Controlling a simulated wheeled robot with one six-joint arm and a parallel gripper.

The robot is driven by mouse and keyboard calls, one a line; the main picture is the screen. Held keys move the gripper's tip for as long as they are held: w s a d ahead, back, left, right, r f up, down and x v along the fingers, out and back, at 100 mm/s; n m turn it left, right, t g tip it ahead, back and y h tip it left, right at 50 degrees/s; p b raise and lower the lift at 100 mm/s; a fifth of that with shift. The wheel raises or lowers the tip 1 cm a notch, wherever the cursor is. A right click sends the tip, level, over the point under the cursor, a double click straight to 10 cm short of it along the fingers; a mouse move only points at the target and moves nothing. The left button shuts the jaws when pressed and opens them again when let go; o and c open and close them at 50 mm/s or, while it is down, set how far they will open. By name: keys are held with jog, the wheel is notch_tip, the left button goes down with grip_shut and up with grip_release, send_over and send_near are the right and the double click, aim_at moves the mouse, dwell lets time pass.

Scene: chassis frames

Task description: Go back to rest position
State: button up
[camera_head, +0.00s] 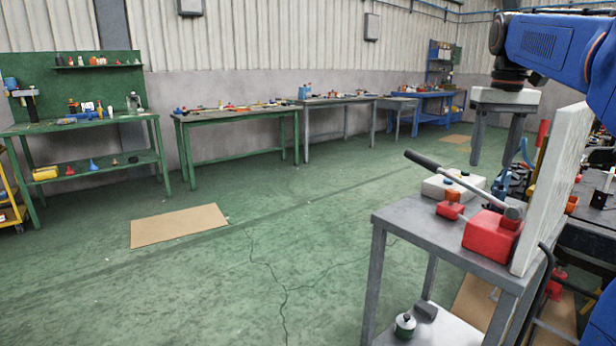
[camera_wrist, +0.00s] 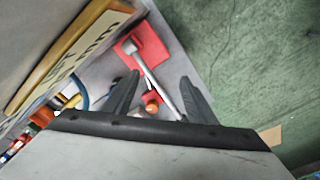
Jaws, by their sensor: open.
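My gripper (camera_head: 491,162) hangs from my blue arm at the upper right of the head view, fingers pointing down. In the wrist view my gripper (camera_wrist: 159,76) has its two dark fingers spread apart with nothing held between them. Below it is a grey metal table (camera_head: 400,217) with a red block-like tool (camera_head: 490,236) that has a long grey lever. The red tool also shows in the wrist view (camera_wrist: 151,50), beyond the fingertips. A smaller red item (camera_head: 450,210) and a pale box (camera_head: 452,187) lie behind it on the table.
An upright white panel (camera_head: 552,190) stands at the table's right edge, near my arm. Cluttered benches (camera_head: 590,240) lie behind it. Green workbenches (camera_head: 235,117) line the far wall. The green floor in the middle is open, with a flat brown sheet (camera_head: 178,226) on it.

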jog(key=s+a+f+t, duration=0.1)
jog(key=s+a+f, duration=0.3)
jog(key=s+f, duration=0.5)
jog(key=s+a+f+t, duration=0.2)
jog(key=s+a+f, duration=0.3)
jog(key=s+f, duration=0.4)
jog(key=s+a+f+n+t, duration=0.1)
jog(key=s+a+f, duration=0.3)
jog(key=s+f, duration=0.6)
jog(key=shift+a+f, duration=0.15)
jog(key=shift+f, duration=0.5)
dwell(4.5)
